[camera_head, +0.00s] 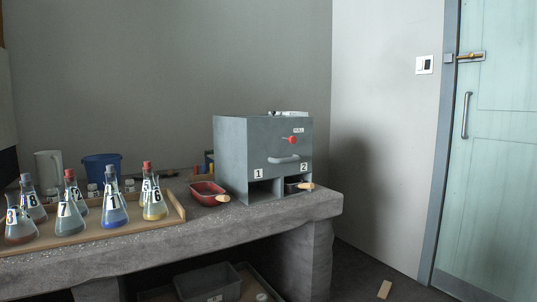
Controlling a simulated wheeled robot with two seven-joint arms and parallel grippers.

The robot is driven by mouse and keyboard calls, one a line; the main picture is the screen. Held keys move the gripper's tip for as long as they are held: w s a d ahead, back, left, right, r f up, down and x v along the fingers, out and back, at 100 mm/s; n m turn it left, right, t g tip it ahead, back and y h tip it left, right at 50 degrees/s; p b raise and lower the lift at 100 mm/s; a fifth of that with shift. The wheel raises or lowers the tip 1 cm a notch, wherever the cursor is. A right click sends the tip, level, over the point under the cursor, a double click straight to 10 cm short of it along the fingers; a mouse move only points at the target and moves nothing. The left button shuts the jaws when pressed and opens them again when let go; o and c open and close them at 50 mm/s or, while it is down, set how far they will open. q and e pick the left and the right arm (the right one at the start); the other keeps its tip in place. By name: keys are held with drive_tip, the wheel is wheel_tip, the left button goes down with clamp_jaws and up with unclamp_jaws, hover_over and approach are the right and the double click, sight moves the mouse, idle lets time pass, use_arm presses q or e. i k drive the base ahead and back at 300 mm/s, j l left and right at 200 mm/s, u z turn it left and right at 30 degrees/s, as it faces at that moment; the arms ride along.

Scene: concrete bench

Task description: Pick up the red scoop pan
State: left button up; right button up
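The red scoop pan (205,191) sits on the concrete bench (240,226), just left of the grey box. It looks like a shallow red pan with a short light wooden handle (223,198) pointing right and toward the front. Neither of my grippers shows in the head view.
The grey box (235,150) has a red knob, a handle and two openings marked 1 and 2; another wooden handle (306,186) sticks out of opening 2. A wooden tray (140,228) with several numbered flasks is at left. A blue container (102,166) stands behind. A door is at right.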

sight(208, 194)
drive_tip(key=i+l, duration=0.2)
drive_tip(key=i, duration=0.2)
drive_tip(key=i+l, duration=0.2)
drive_tip(key=i, duration=0.2)
drive_tip(key=i+l, duration=0.2)
drive_tip(key=i, duration=0.2)
drive_tip(key=i+l, duration=0.25)
drive_tip(key=i, duration=0.15)
